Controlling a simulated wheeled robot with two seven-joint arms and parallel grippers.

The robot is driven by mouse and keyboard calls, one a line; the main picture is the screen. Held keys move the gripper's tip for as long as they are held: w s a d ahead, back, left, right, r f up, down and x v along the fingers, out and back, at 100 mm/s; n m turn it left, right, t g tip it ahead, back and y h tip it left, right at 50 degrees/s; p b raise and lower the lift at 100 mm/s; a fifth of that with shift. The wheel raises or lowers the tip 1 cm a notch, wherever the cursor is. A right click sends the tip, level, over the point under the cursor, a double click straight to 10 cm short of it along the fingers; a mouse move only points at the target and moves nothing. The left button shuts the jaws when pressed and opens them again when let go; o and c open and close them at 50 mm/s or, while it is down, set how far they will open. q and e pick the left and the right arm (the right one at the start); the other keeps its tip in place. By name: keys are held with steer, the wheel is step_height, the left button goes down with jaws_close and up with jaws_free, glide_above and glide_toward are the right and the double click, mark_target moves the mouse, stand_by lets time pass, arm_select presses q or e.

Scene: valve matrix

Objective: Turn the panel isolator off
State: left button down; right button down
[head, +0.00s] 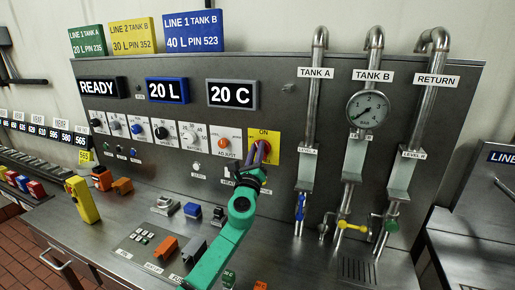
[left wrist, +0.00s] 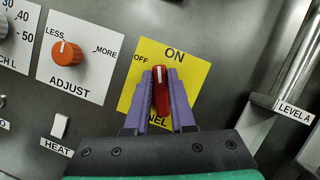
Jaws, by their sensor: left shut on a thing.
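The panel isolator is a yellow square plate (head: 265,135) with a red handle, at the right of the row of controls in the head view. In the left wrist view the plate (left wrist: 192,72) reads ON at its top and OFF at its upper left. The red handle (left wrist: 161,88) stands upright in that picture, its top end lying between the two words. My left gripper (head: 262,152) has its purple fingers on both sides of the handle, shut on it (left wrist: 161,100). The fingers cover part of the lower lettering. My right gripper is not in view.
Left of the isolator is an orange ADJUST knob (left wrist: 66,52), with a HEAT switch (left wrist: 59,126) below it. The LEVEL A pipe (head: 307,165) rises close to the right. Several small blocks and a yellow device (head: 82,200) stand on the steel bench.

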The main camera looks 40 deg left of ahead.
arm_select(q)
steer(key=shift+s+a+f+n+g+y+p, duration=0.2)
steer(key=shift+n+g+p, duration=0.7)
steer(key=shift+n, duration=1.55)
steer(key=shift+w+d+f+n+g+y+p, duration=0.2)
steer(key=shift+n+g+p, duration=0.7)
steer(key=shift+n, duration=1.6)
steer(key=shift+s+a+f+n+g+y+p, duration=0.1)
steer(key=shift+a+n+g+y+p, duration=0.5)
steer(key=shift+n, duration=1.85)
steer(key=shift+d+g+h, duration=0.3)
steer(key=shift+d+g, duration=0.05)
steer(key=shift+g, duration=0.15)
steer(key=c, duration=0.8)
jaws_free()
steer(key=shift+o, duration=0.2)
